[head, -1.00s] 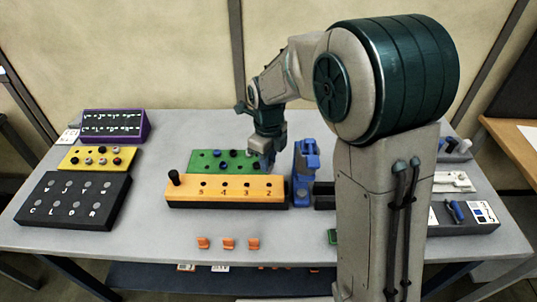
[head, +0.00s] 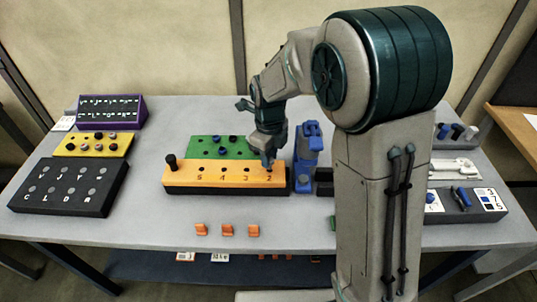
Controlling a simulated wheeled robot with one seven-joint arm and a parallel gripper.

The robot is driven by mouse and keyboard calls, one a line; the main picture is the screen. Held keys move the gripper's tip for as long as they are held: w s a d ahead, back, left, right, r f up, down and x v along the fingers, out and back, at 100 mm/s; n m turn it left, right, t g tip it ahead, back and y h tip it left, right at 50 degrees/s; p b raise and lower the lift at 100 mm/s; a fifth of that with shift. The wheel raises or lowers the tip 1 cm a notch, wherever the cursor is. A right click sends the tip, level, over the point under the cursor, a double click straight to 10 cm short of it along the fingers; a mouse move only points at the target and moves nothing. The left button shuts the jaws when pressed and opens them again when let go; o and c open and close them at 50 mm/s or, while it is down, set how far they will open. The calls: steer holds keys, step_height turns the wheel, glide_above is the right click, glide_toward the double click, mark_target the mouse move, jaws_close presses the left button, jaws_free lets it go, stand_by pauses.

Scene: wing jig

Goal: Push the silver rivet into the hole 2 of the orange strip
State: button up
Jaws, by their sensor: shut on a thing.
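The orange strip (head: 225,182) lies across the middle of the table, with a row of holes numbered 5, 4, 3, 2 from left to right. A black knob (head: 171,161) stands upright at its left end. My gripper (head: 268,160) points down over the right end of the strip, at hole 2. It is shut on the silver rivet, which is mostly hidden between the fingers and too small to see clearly. I cannot tell whether the rivet's tip is in the hole or just above it.
A green block (head: 213,147) with holes lies behind the strip. A blue fixture (head: 308,145) stands close to the right of my gripper. Small orange pieces (head: 227,230) lie in front. Black (head: 70,187), yellow (head: 92,144) and purple (head: 111,111) panels are at the left.

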steer(key=shift+f, duration=0.2)
steer(key=shift+f+b, duration=1)
steer(key=shift+f, duration=0.15)
steer(key=o, duration=1)
steer(key=shift+o, duration=0.2)
step_height(320, 180, up, 14)
steer(key=shift+b, duration=0.35)
